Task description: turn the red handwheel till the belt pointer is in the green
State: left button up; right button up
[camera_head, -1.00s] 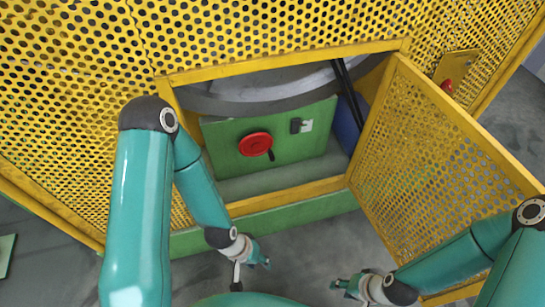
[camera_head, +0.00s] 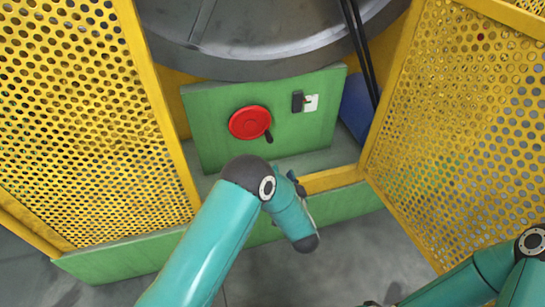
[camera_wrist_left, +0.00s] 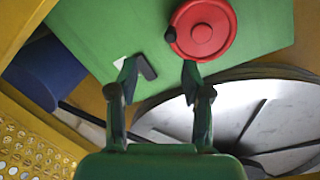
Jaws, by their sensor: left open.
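The red handwheel (camera_head: 250,122) is a round disc with a dark crank knob at its lower right, on a green panel (camera_head: 222,155). It also shows at the top of the left wrist view (camera_wrist_left: 203,30). Right of it in the head view is a black block with a white plate (camera_head: 311,103), perhaps the belt indicator; pointer and green zone are too small to read. My left gripper (camera_wrist_left: 159,70) is open and empty; its right finger appears just below the wheel in the wrist view, contact unclear. My left arm mostly hides it in the head view. My right gripper is barely visible at the bottom edge.
A yellow mesh guard (camera_head: 80,120) stands left of the opening and an open yellow mesh door (camera_head: 450,130) right of it. A large grey drum (camera_head: 270,40) is above the panel. Dark belts (camera_head: 358,40) and a blue part (camera_head: 357,108) lie right.

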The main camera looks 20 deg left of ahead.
aim_at(271, 143)
pick_arm(q)
jog(key=shift+y, duration=0.8)
jog(key=b+x, duration=0.4)
jog(key=x, duration=1.1)
jog(key=shift+d+r+b, duration=0.1)
jog(key=shift+r+b, duration=0.1)
jog(key=shift+b, duration=0.1)
jog(key=shift+x, duration=0.8)
pick_arm(e)
notch_tip(271, 143, down, 6)
pick_arm(q)
jog(key=shift+r, duration=0.1)
grip_shut()
jog(key=shift+d, duration=0.5)
jog(key=shift+a, duration=0.15)
pick_arm(e)
jog(key=shift+a+f, duration=0.1)
jog(key=shift+f, duration=0.05)
